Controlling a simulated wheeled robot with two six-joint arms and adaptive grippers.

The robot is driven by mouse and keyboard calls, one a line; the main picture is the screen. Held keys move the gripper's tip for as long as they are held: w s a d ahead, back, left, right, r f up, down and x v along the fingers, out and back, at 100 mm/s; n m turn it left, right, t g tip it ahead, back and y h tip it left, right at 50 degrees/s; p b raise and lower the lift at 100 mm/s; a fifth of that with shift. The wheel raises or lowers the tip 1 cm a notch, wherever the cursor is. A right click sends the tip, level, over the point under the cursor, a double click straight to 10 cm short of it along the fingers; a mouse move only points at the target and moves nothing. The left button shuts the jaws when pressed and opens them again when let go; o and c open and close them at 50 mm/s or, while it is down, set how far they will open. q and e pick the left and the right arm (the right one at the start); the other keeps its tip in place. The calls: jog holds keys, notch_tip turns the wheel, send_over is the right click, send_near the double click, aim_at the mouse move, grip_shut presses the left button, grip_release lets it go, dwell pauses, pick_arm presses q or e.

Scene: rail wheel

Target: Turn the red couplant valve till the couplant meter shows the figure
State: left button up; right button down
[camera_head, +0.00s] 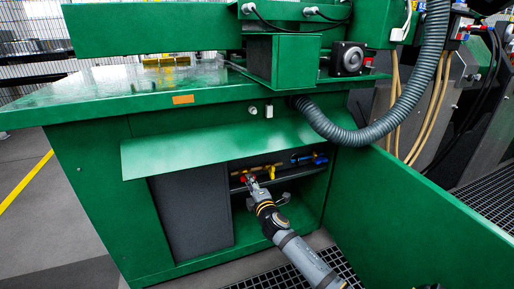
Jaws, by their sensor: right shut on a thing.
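My right gripper (250,186) reaches into the open lower bay of the green machine from the lower right. It is shut on the red couplant valve (244,178), of which only a small red part shows beside the fingers. A yellow pipe (262,169) runs behind it under the green flap. A blue fitting (303,158) sits on the pipework to the right of the valve. I cannot make out the couplant meter or its figure. My left gripper is not in view.
A sloping green flap (215,150) overhangs the bay from above. A dark grey panel (193,212) bounds it on the left, and a wide green door (420,215) stands open on the right. A thick grey hose (420,85) hangs at the upper right.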

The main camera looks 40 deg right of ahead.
jog(key=m+b, duration=0.2)
jog(key=m, duration=0.2)
jog(key=shift+m, duration=0.3)
jog(key=shift+f, duration=0.1)
jog(key=m+b, duration=0.1)
jog(key=m, duration=0.1)
jog(key=shift+m, duration=0.4)
jog(key=c, duration=1.2)
grip_release()
jog(key=shift+s, duration=0.1)
